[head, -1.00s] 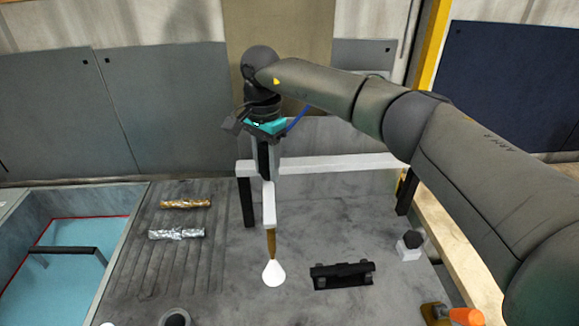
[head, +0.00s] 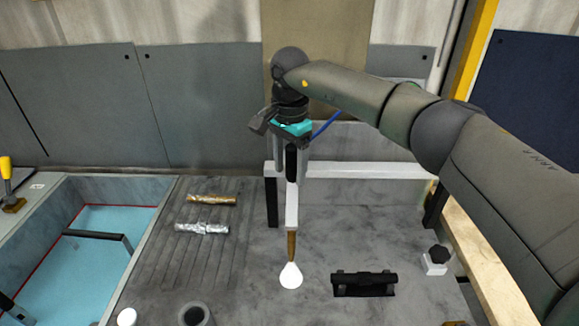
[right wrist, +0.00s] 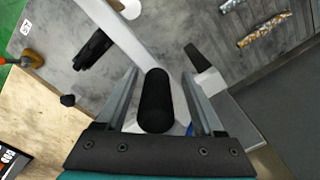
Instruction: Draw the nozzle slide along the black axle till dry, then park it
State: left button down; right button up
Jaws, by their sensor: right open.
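The nozzle slide is a white arm (head: 292,205) with a brass nozzle (head: 291,247) pointing down and a white cone (head: 290,275) below its tip. It hangs at the left end of a white rail (head: 365,170). Its black knob (right wrist: 156,100) stands between the fingers of my right gripper (head: 291,160), which is open around it in the right wrist view (right wrist: 158,85). The black axle (head: 364,279) lies in a dark holder, right of the nozzle. My left gripper is out of view.
A brass-coloured shaft (head: 212,199) and a silver shaft (head: 202,228) lie on the grooved bed at left. A blue-floored basin (head: 110,222) is beyond them. A black knob on a white block (head: 436,260) stands at right. A dark round cup (head: 195,315) is at the front.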

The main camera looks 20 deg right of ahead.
notch_tip(320, 180, up, 15)
jog(key=shift+r+b, duration=0.15)
jog(key=shift+b, duration=0.3)
dwell(0.3)
